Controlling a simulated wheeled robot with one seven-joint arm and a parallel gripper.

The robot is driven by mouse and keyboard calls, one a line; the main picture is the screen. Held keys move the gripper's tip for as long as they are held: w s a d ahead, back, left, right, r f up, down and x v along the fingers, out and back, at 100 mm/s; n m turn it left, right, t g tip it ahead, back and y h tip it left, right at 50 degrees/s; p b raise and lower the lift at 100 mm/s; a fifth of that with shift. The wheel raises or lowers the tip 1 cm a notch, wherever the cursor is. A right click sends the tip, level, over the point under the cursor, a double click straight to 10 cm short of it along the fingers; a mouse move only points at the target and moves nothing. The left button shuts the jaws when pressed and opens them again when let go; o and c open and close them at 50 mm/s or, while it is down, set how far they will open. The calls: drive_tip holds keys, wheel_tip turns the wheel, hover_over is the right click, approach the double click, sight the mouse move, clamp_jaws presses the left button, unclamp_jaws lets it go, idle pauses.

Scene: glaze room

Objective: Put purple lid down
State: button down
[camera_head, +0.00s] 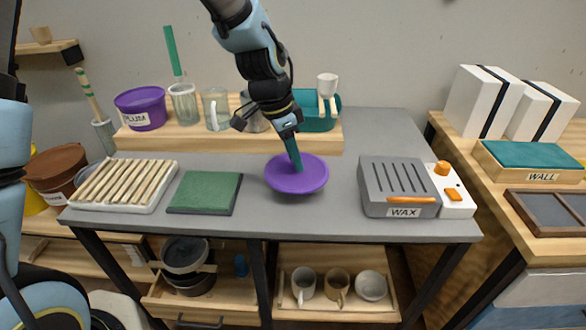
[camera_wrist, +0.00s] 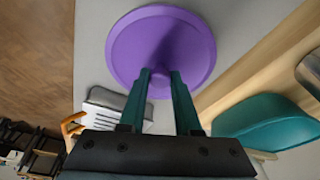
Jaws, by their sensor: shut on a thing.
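The purple lid (camera_head: 297,176) is a round disc at the middle of the grey table (camera_head: 270,221), between the green mat and the grey wax box. My gripper (camera_head: 297,165) comes down from above, its green fingers shut on the lid near its centre. A purple tub labelled PLUM (camera_head: 141,108) stands on the wooden shelf at the back left.
A green mat (camera_head: 205,192) and a white ribbed tray (camera_head: 125,185) lie to the left. The grey WAX box (camera_head: 398,185) stands to the right. Behind is a wooden riser (camera_head: 220,141) with jars, a white cup and a teal bin (camera_head: 318,122). The back right tabletop is clear.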

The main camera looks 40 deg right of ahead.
sight(292, 162)
drive_tip(key=shift+f, duration=1.95)
drive_tip(key=shift+f, duration=0.1)
drive_tip(key=c, duration=0.6)
unclamp_jaws()
drive_tip(key=v, duration=1.2)
drive_tip(key=shift+b, duration=0.3)
drive_tip(key=shift+a, duration=0.15)
